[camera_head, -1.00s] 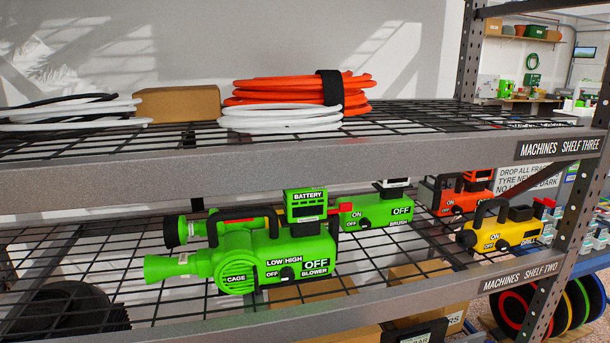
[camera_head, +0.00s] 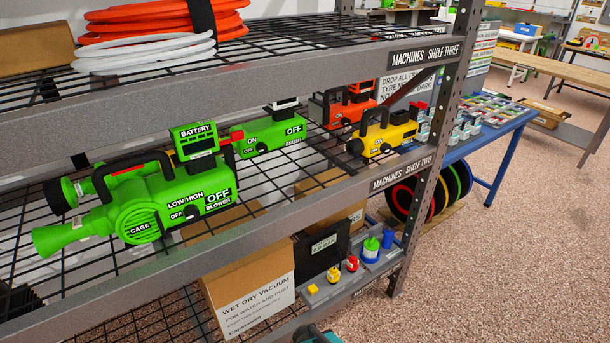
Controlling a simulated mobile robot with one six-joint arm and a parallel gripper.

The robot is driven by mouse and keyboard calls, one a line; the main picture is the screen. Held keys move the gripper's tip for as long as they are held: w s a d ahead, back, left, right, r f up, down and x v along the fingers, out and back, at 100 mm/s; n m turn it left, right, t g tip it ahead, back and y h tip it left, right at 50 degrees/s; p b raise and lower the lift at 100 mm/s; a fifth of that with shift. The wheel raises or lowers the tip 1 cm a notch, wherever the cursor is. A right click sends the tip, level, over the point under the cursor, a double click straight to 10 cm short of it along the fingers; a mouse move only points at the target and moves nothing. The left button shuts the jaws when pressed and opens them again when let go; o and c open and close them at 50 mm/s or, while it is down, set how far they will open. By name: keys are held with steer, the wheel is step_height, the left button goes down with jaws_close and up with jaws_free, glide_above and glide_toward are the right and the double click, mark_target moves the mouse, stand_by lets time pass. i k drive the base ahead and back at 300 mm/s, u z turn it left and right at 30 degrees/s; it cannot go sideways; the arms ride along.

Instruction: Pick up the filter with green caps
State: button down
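No object is clearly recognisable as the filter with green caps. A small upright item with a green top (camera_head: 371,243) stands on the low shelf below shelf two, at the right end. Its lower part looks pale and blue, and it is too small to tell whether it is the filter. A blue item (camera_head: 388,238) stands right beside it. My gripper is not recognisable in the view.
The steel shelf rack fills the left, with a green blower (camera_head: 150,205) and a yellow drill (camera_head: 385,133) on shelf two. A wet dry vacuum box (camera_head: 245,275) sits below. A blue table (camera_head: 490,130) stands behind the rack's right post (camera_head: 436,150). Open floor lies right.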

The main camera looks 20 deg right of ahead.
mark_target(371, 247)
steer(key=z, duration=0.3)
steer(key=k, duration=1.35)
steer(key=u, duration=0.25)
steer(key=i, duration=1.05)
steer(key=u, duration=0.05)
